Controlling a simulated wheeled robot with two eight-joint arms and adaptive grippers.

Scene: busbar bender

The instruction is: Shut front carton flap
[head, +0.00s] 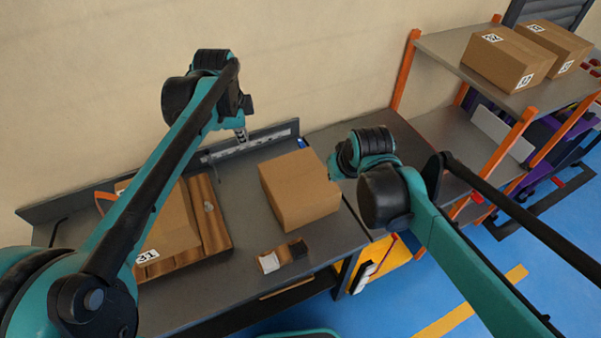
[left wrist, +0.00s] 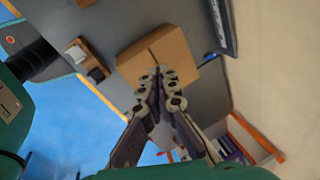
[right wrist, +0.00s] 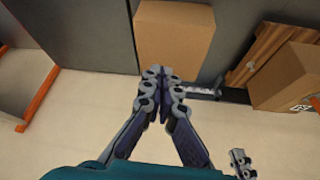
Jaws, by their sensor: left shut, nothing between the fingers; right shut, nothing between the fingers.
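A brown carton (head: 299,190) stands on the grey workbench, right of its middle. Its upper face looks covered in the head view, and no flap clearly stands up. The left wrist view shows the carton (left wrist: 165,52) beyond the fingertips, with a dark line across it. My left gripper (head: 242,138) is shut and empty, above the bench's back edge, behind and left of the carton. My right gripper (right wrist: 163,74) is shut and empty; its fingertips overlap the carton's lower edge (right wrist: 175,35) in its wrist view, contact unclear. In the head view its fingers are mostly hidden.
Another carton (head: 172,222) lies on wooden boards (head: 210,212) at the bench's left, partly behind my left arm. A small brown-and-white item (head: 281,257) lies near the front edge. An orange-posted shelf (head: 455,50) with cartons stands at right. The wall closes off the back.

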